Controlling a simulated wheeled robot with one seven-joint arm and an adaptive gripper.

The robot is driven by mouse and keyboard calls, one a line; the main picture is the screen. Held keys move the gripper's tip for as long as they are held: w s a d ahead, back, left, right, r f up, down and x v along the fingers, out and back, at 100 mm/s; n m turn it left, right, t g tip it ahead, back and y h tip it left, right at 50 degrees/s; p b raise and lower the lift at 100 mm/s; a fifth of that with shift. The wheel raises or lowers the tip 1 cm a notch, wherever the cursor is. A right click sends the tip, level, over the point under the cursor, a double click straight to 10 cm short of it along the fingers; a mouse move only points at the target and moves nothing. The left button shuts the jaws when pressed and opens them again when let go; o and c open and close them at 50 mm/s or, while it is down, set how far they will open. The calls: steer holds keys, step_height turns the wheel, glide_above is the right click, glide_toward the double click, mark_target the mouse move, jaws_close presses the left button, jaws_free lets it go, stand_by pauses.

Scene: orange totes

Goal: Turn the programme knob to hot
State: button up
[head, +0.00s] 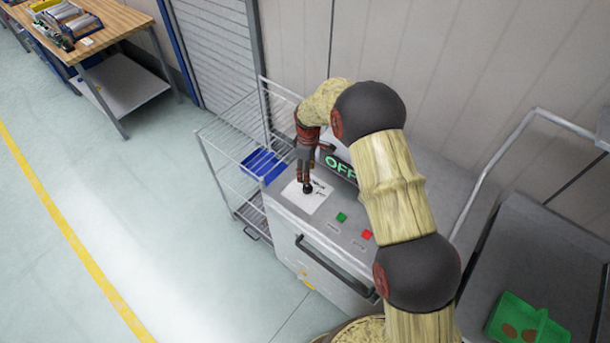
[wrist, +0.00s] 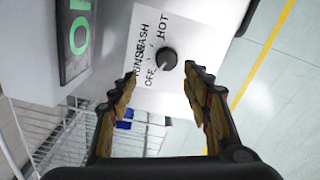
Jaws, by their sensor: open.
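The programme knob (wrist: 167,57) is a small black dial on a white label plate (wrist: 142,25) with the words OFF, RINSE, WASH and HOT around it. It also shows in the head view (head: 307,189) on top of the grey machine (head: 325,222). I cannot make out clearly which word its pointer faces. My gripper (wrist: 160,80) is open and empty, with its fingertips to either side of the knob's line, just short of it in the wrist view. In the head view my gripper (head: 304,182) hangs right over the knob, and I see no clear contact.
A display (head: 341,167) reading OFF stands behind the plate. A wire rack (head: 225,160) with a blue bin (head: 263,165) stands left. A handle (head: 335,268) crosses the machine's front.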

mark_target(307, 187)
steer(key=shift+s+d+r+n, duration=0.1)
steer(key=shift+s+r+n, duration=0.1)
steer(key=shift+s+n, duration=0.15)
steer(key=shift+s+a+r, duration=0.25)
steer(key=shift+s+r, duration=0.05)
steer(key=shift+s, duration=0.35)
steer(key=shift+n, duration=0.25)
steer(key=f, duration=0.5)
steer(key=f+p, duration=0.1)
steer(key=f, duration=0.2)
steer(key=shift+w+d+f, duration=0.1)
steer(key=shift+w+d, duration=0.05)
steer(key=shift+w, duration=0.15)
steer(key=shift+c, duration=0.3)
steer(key=c, duration=1.1)
